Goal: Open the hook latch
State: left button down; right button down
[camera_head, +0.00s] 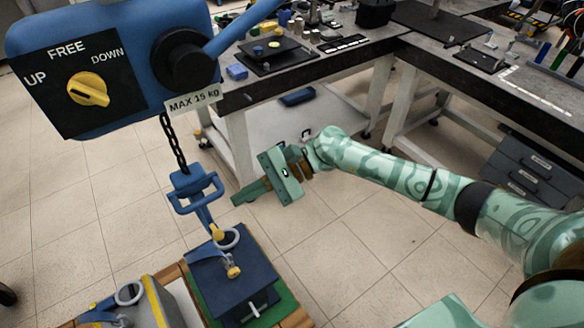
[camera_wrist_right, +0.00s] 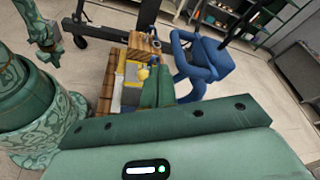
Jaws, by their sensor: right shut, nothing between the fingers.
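The blue hook block (camera_head: 196,192) hangs on a dark chain from the blue hoist. Its lower part with yellow pieces, the hook (camera_head: 215,229), hangs close to the grey ring (camera_head: 229,239) on the dark blue load. I cannot tell whether the latch is open. My right gripper (camera_head: 236,201) is shut and empty, just right of the hook block and apart from it. In the right wrist view, the shut fingers (camera_wrist_right: 158,86) point toward the blue hook block (camera_wrist_right: 207,58), which appears beyond them to the right. My left gripper is not in view.
The hoist panel (camera_head: 85,85) with a yellow knob fills the upper left. The dark blue load (camera_head: 228,285) stands on a green and wooden base. A grey load (camera_head: 160,305) is beside it. A workbench (camera_head: 300,75) stands behind. Open floor (camera_head: 350,260) lies to the right.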

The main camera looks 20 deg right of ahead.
jog(key=v, duration=1.2)
jog(key=shift+d, duration=0.15)
